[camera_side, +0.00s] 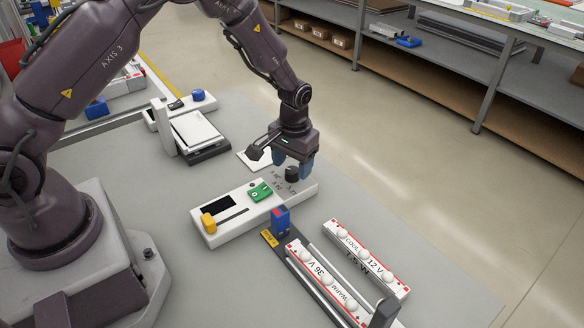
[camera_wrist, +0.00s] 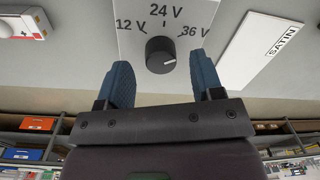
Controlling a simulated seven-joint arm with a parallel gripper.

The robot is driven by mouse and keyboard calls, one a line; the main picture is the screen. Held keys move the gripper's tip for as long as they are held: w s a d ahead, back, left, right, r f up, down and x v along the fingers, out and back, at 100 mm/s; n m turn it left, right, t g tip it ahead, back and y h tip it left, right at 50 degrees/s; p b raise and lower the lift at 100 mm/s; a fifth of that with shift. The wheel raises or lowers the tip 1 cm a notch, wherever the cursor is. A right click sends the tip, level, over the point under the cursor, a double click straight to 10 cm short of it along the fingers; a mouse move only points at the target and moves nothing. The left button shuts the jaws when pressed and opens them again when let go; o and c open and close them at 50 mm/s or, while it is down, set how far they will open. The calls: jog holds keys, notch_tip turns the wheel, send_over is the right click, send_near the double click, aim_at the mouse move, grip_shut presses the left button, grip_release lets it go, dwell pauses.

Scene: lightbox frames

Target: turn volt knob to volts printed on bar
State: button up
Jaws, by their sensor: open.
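The black volt knob (camera_side: 291,173) sits on the right part of a white control box (camera_side: 232,229). In the wrist view the knob (camera_wrist: 160,55) has 12 V, 24 V and 36 V printed around it, and a short pale mark shows near its lower right edge. My gripper (camera_side: 293,165) is open just above the knob, with its blue fingers (camera_wrist: 160,61) on either side and apart from it. One white bar (camera_side: 318,277), printed 36 V and WARM, lies in a rail fixture (camera_side: 300,274). Another bar (camera_side: 366,258), printed COOL and 12 V, lies beside it.
The box also carries a yellow slider (camera_side: 208,222), a dark display (camera_side: 216,203) and a green part (camera_side: 260,191). A blue block (camera_side: 280,219) stands at the fixture's end. A plate printed SATIN (camera_wrist: 258,50) lies near the box. A scale-like device (camera_side: 198,135) stands behind.

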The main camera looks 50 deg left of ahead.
aim_at(294, 171)
notch_tip(294, 171, up, 11)
jog(key=shift+d, duration=0.2)
dwell(0.3)
jog(key=s+r+m+t, duration=0.1)
jog(key=s+r+t, duration=0.2)
jog(key=s+r, duration=0.6)
jog(key=s+d+r+m+t, duration=0.1)
jog(key=s+r+m+t, duration=0.1)
jog(key=s+r, duration=0.7)
jog(key=s, duration=0.5)
jog(key=shift+s+d+r+m+t, duration=0.2)
jog(key=shift+s+m+t, duration=0.1)
jog(key=shift+s+t, duration=0.1)
jog(key=shift+c, duration=0.2)
